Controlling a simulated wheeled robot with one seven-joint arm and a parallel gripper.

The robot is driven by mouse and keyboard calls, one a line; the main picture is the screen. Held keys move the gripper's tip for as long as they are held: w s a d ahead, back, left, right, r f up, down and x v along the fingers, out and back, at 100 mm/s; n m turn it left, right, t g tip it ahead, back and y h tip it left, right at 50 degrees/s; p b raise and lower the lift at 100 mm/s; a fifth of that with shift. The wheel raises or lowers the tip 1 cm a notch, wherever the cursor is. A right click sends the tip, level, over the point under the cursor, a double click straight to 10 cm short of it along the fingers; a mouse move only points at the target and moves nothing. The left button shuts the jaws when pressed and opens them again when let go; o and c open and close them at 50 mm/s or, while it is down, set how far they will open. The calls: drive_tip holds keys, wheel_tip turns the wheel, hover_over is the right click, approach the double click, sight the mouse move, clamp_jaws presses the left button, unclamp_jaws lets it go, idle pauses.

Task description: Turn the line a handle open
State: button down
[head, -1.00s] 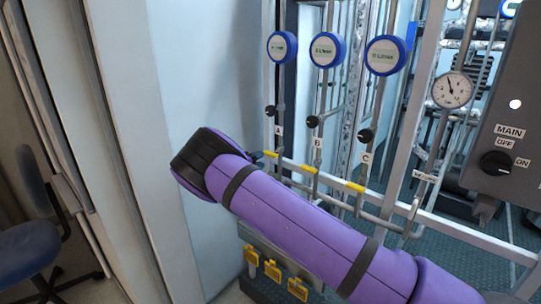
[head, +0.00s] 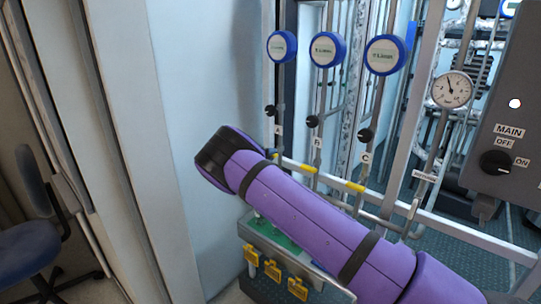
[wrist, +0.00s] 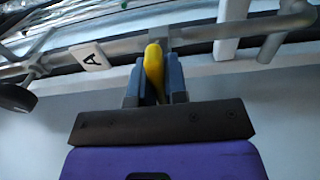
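The line A handle (wrist: 154,68) is a yellow lever at the pipe junction, right of the A label (wrist: 91,57) in the wrist view. It points from the pipe toward my gripper. My gripper (wrist: 154,84) has its two blue-grey fingers on either side of the lever, close against it, and looks shut on it. In the head view a small yellow bit of the line A handle (head: 276,157) shows just past my purple arm, which hides the gripper and most of the lever.
The yellow line B (head: 307,168) and line C (head: 354,187) handles lie to the right along the same pipe. Black knobs and blue-rimmed gauges (head: 326,49) are above. Yellow tags (head: 272,270) hang below. A wall panel (head: 110,130) stands close on the left.

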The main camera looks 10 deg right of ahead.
drive_tip(key=shift+n, duration=0.3)
drive_tip(key=n, duration=1.3)
drive_tip(key=shift+n, duration=2.1)
drive_tip(key=c, duration=1.1)
unclamp_jaws()
drive_tip(key=shift+c, duration=0.2)
